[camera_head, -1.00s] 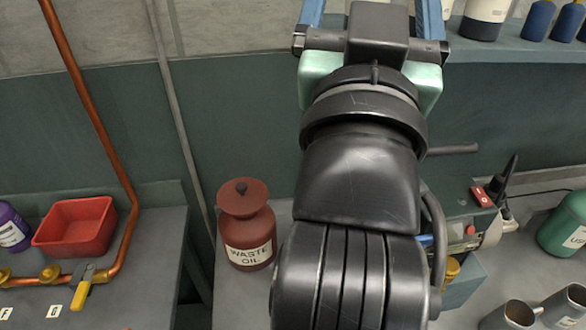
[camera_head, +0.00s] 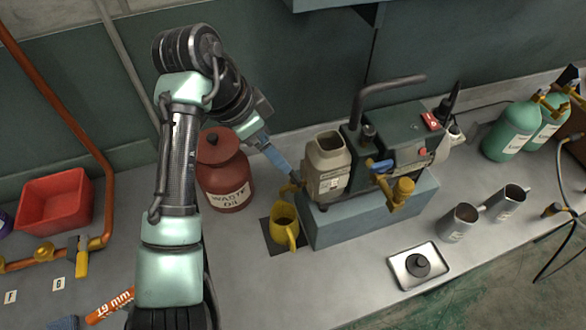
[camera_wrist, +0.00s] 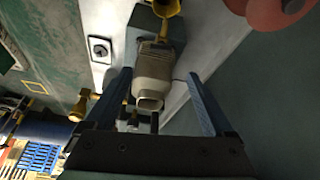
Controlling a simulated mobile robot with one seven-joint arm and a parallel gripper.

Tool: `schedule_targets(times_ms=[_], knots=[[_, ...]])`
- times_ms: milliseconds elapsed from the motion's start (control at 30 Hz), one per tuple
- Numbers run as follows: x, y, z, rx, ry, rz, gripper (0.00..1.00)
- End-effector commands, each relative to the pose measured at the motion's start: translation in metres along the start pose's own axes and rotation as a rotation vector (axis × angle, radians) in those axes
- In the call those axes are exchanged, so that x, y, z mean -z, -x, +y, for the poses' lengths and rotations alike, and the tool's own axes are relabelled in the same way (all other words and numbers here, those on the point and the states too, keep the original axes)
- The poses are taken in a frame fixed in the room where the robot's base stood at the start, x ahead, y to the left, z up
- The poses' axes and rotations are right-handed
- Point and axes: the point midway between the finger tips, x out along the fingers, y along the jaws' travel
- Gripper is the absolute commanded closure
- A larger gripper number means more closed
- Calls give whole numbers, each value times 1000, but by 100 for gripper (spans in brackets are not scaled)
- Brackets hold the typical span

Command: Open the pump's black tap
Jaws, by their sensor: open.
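The pump (camera_head: 405,145) is a dark green unit with a black carry handle, a red switch and brass fittings, standing on a grey-blue block. A dark round knob (camera_head: 368,132) is on its top; I cannot tell whether this is the black tap. A blue lever (camera_head: 380,166) sits near the front brass fitting (camera_head: 400,192). A beige jug-like container (camera_head: 327,165) is at the pump's left end. My gripper (camera_head: 290,178) is open beside that end, near a small brass part. In the wrist view the beige container (camera_wrist: 152,80) shows between my spread fingers; nothing is gripped.
Metal cups (camera_head: 462,222), a small tray (camera_head: 400,274) and green cylinders (camera_head: 512,130) are to the right.

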Motion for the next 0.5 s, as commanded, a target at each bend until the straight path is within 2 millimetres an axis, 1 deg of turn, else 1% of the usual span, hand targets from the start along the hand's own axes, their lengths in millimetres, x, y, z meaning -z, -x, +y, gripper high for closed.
schedule_targets(times_ms=[167, 300, 500], knots=[[1, -32, 1, -4, 3, -1, 12], [1, -62, 2, -3, 4, -1, 12], [1, -98, 1, 0, 3, -1, 12]])
